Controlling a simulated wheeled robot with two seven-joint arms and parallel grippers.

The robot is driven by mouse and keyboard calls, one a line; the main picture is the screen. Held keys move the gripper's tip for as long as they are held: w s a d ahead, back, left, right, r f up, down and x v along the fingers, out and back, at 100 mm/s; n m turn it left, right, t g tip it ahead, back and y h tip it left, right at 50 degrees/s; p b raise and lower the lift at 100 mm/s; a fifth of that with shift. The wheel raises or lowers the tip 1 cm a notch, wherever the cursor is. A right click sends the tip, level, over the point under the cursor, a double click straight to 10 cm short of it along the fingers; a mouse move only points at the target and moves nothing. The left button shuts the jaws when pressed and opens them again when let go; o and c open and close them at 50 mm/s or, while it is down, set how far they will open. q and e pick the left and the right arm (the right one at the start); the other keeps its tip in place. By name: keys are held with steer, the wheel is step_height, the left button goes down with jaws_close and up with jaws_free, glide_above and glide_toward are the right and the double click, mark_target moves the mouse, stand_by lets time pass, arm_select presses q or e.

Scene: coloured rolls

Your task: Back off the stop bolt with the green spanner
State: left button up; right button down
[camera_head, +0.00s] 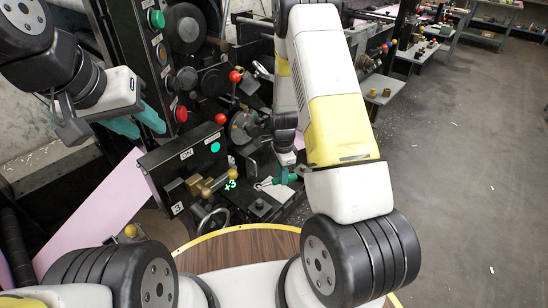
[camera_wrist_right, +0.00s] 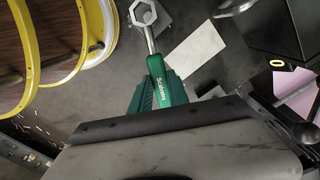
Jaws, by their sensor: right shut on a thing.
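In the right wrist view, the spanner (camera_wrist_right: 157,68) has a green handle with white lettering and a silver ring head, which points away from the gripper. My right gripper (camera_wrist_right: 160,82) is shut on the green handle. I cannot surely pick out the stop bolt in either view. My left gripper (camera_head: 138,121) is open and empty, its teal fingers apart, left of the control column.
A black control box (camera_head: 182,160) with a green button and brass fittings stands left of my right gripper. Red-knobbed levers (camera_head: 221,118) rise close by. A round wooden top with a yellow rim (camera_head: 240,250) is in front. Grey floor (camera_head: 455,170) lies open at right.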

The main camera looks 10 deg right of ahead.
steer(key=shift+f, duration=0.1)
stand_by(0.3)
steer(key=shift+f, duration=2.85)
steer(key=shift+f, duration=0.4)
steer(key=shift+f, duration=0.2)
steer(key=shift+f, duration=0.7)
stand_by(1.7)
steer(key=w+n, duration=0.1)
steer(key=n, duration=0.1)
steer(key=w+a+n, duration=0.1)
steer(key=w+n, duration=0.1)
steer(key=w+a+n, duration=0.1)
steer(key=n, duration=0.1)
steer(key=shift+w, duration=0.2)
steer(key=a+n, duration=0.1)
steer(key=n, duration=0.1)
steer(key=w+a+n, duration=0.1)
steer(key=n, duration=0.1)
steer(key=w+a+n, duration=0.1)
steer(key=n, duration=0.1)
steer(key=shift+w+a, duration=0.2)
steer(key=shift+a, duration=0.05)
